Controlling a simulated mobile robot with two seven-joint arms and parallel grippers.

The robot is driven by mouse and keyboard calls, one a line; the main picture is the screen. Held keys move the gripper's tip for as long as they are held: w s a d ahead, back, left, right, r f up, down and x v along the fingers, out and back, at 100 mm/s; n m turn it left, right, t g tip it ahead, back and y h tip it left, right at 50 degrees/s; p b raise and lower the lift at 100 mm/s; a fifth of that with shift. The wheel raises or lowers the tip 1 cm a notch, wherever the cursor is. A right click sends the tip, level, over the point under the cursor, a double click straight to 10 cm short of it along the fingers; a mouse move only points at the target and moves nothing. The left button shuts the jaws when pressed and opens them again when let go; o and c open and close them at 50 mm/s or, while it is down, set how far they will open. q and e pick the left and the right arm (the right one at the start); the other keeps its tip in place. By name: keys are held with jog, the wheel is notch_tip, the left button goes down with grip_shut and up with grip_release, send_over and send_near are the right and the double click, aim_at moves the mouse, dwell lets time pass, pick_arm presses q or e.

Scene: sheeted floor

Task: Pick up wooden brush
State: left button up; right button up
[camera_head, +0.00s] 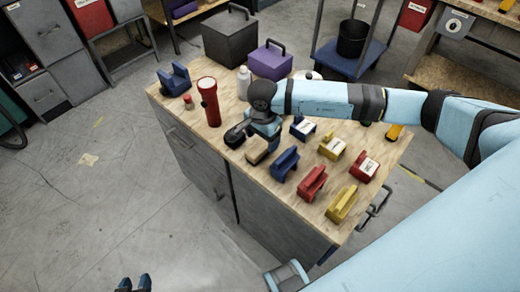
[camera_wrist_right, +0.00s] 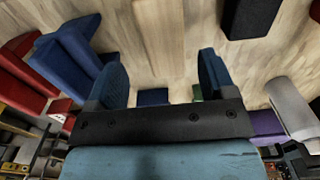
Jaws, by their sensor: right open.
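A tan block with a dark edge (camera_head: 257,150), which looks like the wooden brush, lies on the workbench between a black item (camera_head: 235,135) and a dark blue tool (camera_head: 285,163). My right gripper (camera_head: 264,128) is just behind the tan block, pointing down over the bench. In the right wrist view its two blue fingers (camera_wrist_right: 162,85) are spread, with bare wood visible between them. I cannot make out the brush in that view. My left gripper (camera_head: 134,284) shows only its two blue fingertips, apart and empty, low over the floor at the bottom edge.
The workbench top (camera_head: 218,136) is crowded. A red flashlight (camera_head: 208,100), a white bottle (camera_head: 243,82) and a purple toolbox (camera_head: 271,62) stand behind. Red (camera_head: 312,183) and yellow (camera_head: 342,204) tools stand on the right.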

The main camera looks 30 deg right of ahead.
aim_at(260, 146)
jog(key=f, duration=0.5)
jog(key=shift+w+a+f, duration=0.15)
jog(key=shift+a, duration=0.15)
jog(key=c, duration=1)
